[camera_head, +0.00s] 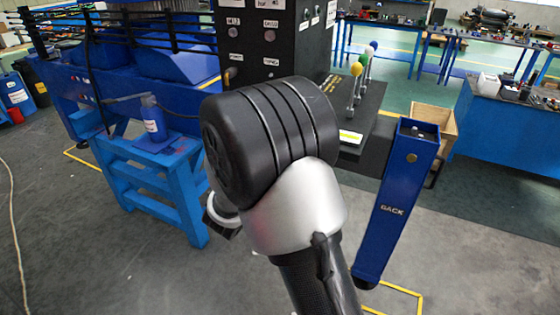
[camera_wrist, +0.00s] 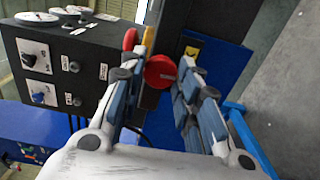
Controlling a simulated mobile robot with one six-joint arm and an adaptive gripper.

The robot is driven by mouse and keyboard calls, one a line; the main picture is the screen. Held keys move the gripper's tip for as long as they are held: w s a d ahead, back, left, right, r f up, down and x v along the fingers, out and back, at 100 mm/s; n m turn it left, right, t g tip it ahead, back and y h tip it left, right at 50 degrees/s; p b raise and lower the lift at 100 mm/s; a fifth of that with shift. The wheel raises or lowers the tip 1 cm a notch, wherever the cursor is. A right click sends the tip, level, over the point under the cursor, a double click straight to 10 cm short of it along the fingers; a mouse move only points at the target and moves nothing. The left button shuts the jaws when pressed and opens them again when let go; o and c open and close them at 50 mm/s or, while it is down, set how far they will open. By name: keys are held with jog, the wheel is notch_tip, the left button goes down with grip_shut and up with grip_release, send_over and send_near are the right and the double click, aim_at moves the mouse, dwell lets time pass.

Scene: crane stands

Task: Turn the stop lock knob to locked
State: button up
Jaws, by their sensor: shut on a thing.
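In the wrist view, a round red knob (camera_wrist: 160,72) with a small pale mark on its face sits between the fingertips of my gripper (camera_wrist: 159,75). I take it to be the stop lock knob. My gripper is shut on it, with one finger on each side. The knob's base and the exact finger contact are hard to see. In the head view, my own arm covers the gripper and the knob.
A black control box (camera_wrist: 75,60) with a blue knob (camera_wrist: 38,96) and other dials stands left of my gripper. Red and yellow curved parts (camera_wrist: 148,40) are close to the left finger. Levers with coloured balls (camera_head: 357,69) and a blue post (camera_head: 395,200) stand right of my arm.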

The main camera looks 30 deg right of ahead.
jog(key=shift+m, duration=0.3)
jog(key=o, duration=1.1)
jog(key=v, duration=1.2)
